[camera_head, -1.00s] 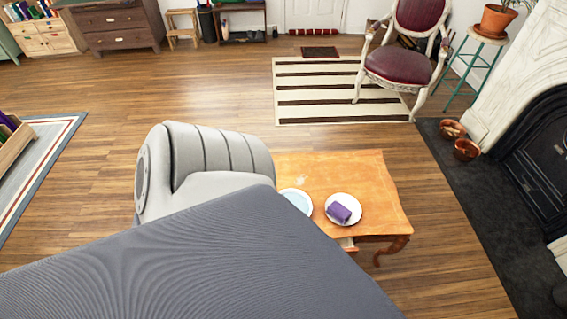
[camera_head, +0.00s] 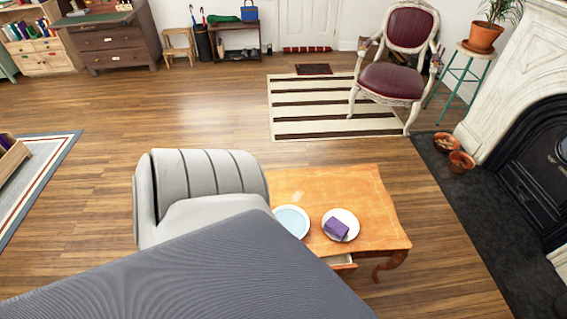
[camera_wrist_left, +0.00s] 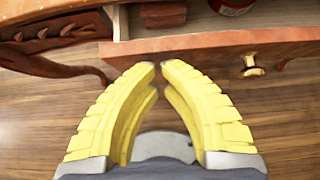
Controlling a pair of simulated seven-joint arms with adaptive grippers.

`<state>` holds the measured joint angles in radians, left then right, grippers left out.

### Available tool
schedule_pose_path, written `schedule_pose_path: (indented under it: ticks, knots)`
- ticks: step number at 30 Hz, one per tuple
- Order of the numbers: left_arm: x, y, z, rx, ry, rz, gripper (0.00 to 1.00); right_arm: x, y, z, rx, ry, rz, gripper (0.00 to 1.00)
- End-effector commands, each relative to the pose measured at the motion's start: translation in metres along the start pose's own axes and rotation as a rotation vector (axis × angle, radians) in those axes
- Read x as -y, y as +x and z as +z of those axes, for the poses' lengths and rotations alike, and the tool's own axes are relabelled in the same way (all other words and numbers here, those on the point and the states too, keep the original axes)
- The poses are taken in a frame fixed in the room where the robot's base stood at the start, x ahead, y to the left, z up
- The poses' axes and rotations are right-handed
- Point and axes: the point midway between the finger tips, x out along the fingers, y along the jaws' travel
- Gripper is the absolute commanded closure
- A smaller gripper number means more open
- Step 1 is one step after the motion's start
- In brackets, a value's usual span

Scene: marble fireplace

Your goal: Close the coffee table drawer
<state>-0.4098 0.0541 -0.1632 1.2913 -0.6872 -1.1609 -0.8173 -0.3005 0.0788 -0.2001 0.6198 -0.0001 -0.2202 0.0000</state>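The orange-brown wooden coffee table (camera_head: 365,205) stands right of centre in the head view. Its drawer (camera_head: 342,262) sticks out a little from the near side, partly hidden. In the left wrist view the drawer front (camera_wrist_left: 205,42) with its brass knob (camera_wrist_left: 250,68) crosses the top, and the drawer's open inside shows behind it. My left gripper (camera_wrist_left: 161,67) has its yellow fingertips nearly together, just in front of the drawer front and left of the knob. It holds nothing; contact with the drawer cannot be told. My right gripper is in neither view.
A purple block (camera_head: 336,229) lies on a white plate (camera_head: 350,219) on the table, beside a pale blue plate (camera_head: 292,220). A grey armchair (camera_head: 195,190) stands at the table's left. A large dark-grey surface hides the lower left. Floor right of the table is clear.

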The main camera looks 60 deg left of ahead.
Motion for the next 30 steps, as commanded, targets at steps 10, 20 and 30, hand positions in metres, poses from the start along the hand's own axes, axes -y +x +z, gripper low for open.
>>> schedule_pose_path:
  ticks: [10,20,30]
  knots:
    - [0.0,0.003,0.003,0.0,0.0,0.0,1.0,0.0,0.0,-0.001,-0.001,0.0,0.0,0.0]
    - [0.001,0.016,0.016,0.002,-0.001,-0.001,1.0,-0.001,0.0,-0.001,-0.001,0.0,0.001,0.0]
    - [0.0,0.027,0.027,0.0,-0.001,0.0,1.0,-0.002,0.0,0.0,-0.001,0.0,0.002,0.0]
